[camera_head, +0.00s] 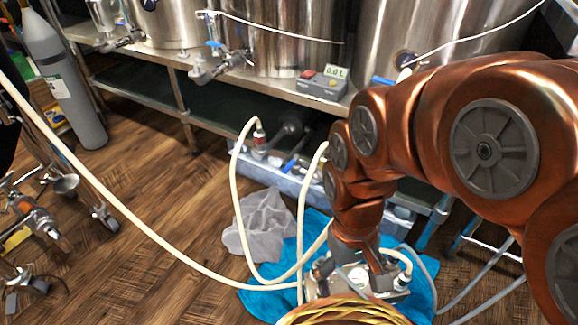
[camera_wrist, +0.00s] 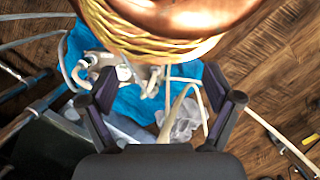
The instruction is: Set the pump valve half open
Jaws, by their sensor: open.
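My gripper (camera_wrist: 160,95) is open and empty in the wrist view, its dark fingers spread apart. Metal equipment with hoses (camera_head: 402,278) sits on a blue cloth directly below my wrist in the head view; my arm covers part of it. It also shows beyond the open fingers in the wrist view (camera_wrist: 150,76), apart from them. A dark motor-like body (camera_head: 292,127) with a metal fitting (camera_head: 260,142) and a blue lever (camera_head: 291,164) sits under the kettle shelf. I cannot tell which part is the pump valve, nor its setting.
A blue cloth (camera_head: 262,302) and a grey cloth (camera_head: 262,222) lie on the wooden floor. Cream hoses (camera_head: 150,237) cross the floor. A steel shelf (camera_head: 160,72) carries kettles (camera_head: 290,50) and a display box (camera_head: 322,84). A gas cylinder (camera_head: 68,85) stands left.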

